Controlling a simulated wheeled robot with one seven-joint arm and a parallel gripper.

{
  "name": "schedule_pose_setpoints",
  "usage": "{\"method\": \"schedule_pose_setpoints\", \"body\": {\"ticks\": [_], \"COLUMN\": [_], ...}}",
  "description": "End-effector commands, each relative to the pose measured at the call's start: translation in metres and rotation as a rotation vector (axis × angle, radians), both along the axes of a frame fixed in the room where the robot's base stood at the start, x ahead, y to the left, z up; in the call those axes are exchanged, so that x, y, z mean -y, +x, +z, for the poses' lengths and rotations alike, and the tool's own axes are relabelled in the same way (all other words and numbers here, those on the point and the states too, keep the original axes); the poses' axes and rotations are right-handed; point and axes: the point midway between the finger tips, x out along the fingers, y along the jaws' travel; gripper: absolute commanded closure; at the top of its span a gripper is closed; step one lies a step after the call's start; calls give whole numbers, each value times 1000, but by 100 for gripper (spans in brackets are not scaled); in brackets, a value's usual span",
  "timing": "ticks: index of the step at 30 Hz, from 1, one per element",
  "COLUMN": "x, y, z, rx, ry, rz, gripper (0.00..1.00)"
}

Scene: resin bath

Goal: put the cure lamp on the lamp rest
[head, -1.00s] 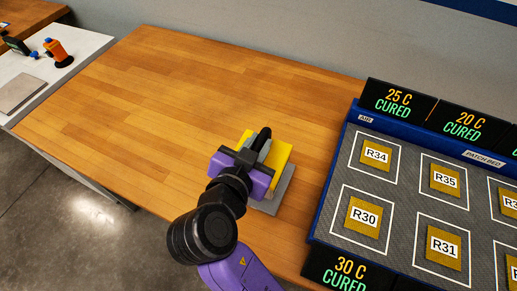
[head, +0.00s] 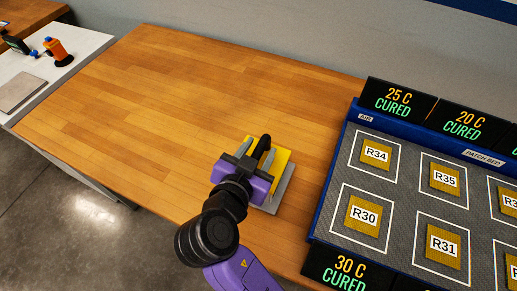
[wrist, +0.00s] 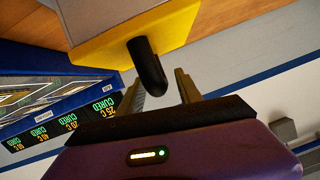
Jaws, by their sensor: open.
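The cure lamp (head: 281,160) is a yellow block with a black handle (head: 263,146). It sits on a grey slab, the lamp rest (head: 283,192), near the wooden table's front edge. My gripper (head: 257,155) is open, with its fingers at the near side of the handle. In the wrist view the black handle (wrist: 148,66) extends toward the space between my open fingers (wrist: 160,88), and no finger clearly touches it. The yellow body (wrist: 150,35) shows there against the grey slab (wrist: 95,12). My gripper hides part of the lamp in the head view.
The patch bed (head: 400,220) with several labelled patches and "CURED" signs stands to the right. The wooden table (head: 150,110) is clear to the left and behind. A white side table (head: 50,75) at far left holds an orange tool (head: 59,53) and a grey plate (head: 21,92).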

Motion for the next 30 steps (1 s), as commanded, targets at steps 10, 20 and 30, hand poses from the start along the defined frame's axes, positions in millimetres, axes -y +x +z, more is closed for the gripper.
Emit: {"method": "schedule_pose_setpoints", "body": {"ticks": [10,20,30], "x": [-9,-26,-31], "y": [-31,-87,-107], "z": [13,39,48], "rx": [0,2,0], "ry": [2,3,0], "rz": [3,3,0], "gripper": [58,58,58]}}
